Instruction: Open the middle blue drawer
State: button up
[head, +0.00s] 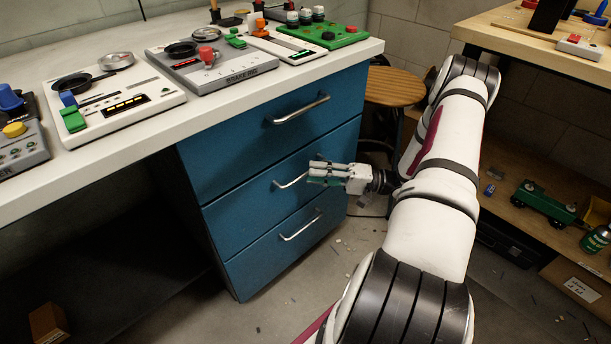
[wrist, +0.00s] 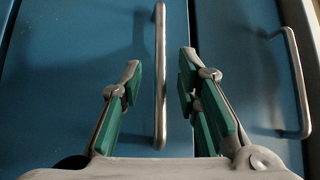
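The blue drawer unit under the white bench has three stacked drawers, all looking shut. The middle blue drawer (head: 247,208) has a silver bar handle (head: 287,183), partly hidden behind my gripper (head: 318,171). My gripper is in front of that drawer at handle height. In the wrist view, my gripper (wrist: 159,88) is open, with green-padded fingers on either side of the handle (wrist: 160,45). Gaps show between the bar and both fingers, so it is not gripped. I cannot tell how far the fingertips reach past the bar.
The top handle (head: 300,109) and bottom handle (head: 300,228) lie above and below. The white bench top (head: 100,160) holds several toy-like devices. A wooden stool (head: 393,88) stands behind, and a wooden shelf (head: 520,220) is at right. Floor in front of the drawers is mostly clear.

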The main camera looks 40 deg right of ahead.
aim_at(305, 172)
jog(key=shift+x, duration=1.75)
grip_shut()
